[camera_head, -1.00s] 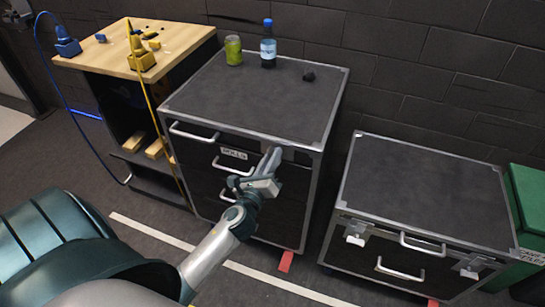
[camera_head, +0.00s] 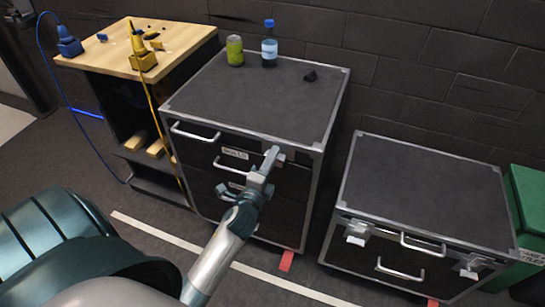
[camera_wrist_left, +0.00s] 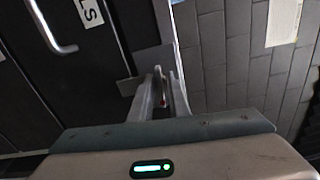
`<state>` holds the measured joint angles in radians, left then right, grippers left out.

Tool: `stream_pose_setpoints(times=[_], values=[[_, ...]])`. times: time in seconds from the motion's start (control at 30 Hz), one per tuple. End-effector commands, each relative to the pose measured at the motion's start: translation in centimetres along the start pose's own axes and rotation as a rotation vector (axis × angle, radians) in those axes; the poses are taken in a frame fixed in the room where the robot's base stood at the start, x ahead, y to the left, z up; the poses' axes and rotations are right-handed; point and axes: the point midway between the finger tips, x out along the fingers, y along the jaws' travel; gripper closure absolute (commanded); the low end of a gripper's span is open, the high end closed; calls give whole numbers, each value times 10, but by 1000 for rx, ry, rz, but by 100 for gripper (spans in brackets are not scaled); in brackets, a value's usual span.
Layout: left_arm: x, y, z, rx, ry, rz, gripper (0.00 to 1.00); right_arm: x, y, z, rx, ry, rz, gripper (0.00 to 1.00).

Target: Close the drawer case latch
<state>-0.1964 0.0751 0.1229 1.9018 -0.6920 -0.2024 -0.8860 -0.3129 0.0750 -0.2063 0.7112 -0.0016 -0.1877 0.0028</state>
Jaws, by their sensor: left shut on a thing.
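The taller dark drawer case (camera_head: 262,90) with silver edges stands in the middle of the head view. Its grey latch plate is at the upper right of its front, and it also shows in the left wrist view as a grey plate (camera_wrist_left: 150,60). My left gripper (camera_head: 274,157) reaches up to this latch. In the left wrist view its fingers (camera_wrist_left: 162,92) are close together on a small part of the latch, with a bit of red between them. The fingers hide most of that part. My right gripper is not in view.
A lower case (camera_head: 425,190) with two latches is at right, beside a green bin (camera_head: 528,210). A wooden-topped workbench (camera_head: 115,45) is at left.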

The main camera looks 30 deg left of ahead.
Motion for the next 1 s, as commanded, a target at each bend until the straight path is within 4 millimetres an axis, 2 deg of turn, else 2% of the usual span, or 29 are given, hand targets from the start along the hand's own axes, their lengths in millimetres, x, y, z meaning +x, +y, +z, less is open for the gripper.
stream_pose_setpoints(times=[0.23,0.7,0.73,0.77,1.0], values=[[0,0,1,-92,-2,0,100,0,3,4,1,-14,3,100],[0,1,1,-110,-2,0,100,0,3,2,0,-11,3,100],[0,1,1,-110,-2,0,82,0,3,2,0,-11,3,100],[0,1,1,-110,-2,0,75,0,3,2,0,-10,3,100],[0,1,0,-110,-1,0,75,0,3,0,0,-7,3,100]])
